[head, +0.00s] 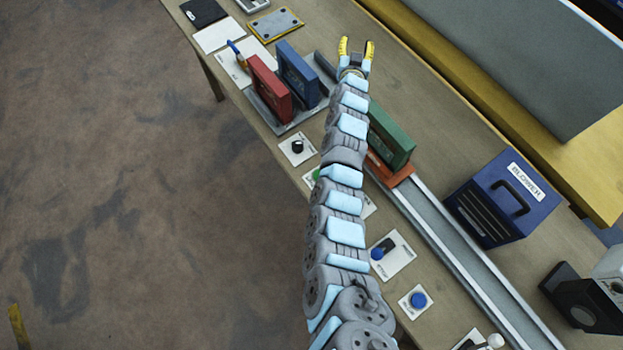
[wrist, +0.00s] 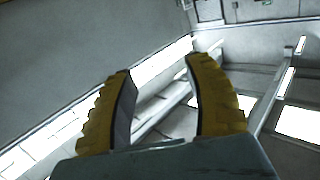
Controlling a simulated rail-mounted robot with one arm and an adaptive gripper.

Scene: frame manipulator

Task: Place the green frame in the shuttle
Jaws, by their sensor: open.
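The green frame (head: 391,137) stands upright on the orange shuttle (head: 388,170), at the upper end of the rail track in the head view. My arm hides part of both, so I cannot tell how fully the frame is seated. My gripper (head: 356,48) is beyond the frame, toward the top of the table, apart from it. Its yellow fingers are spread and empty. In the wrist view my gripper (wrist: 160,100) is open with nothing between the fingers, facing the walls and lights of the room.
A red frame (head: 269,89) and a blue frame (head: 298,74) stand in a grey rack (head: 283,126) to the left. A blue blower box (head: 503,198) stands right of the rail (head: 460,245). Switch plates (head: 392,254) line the table's front edge.

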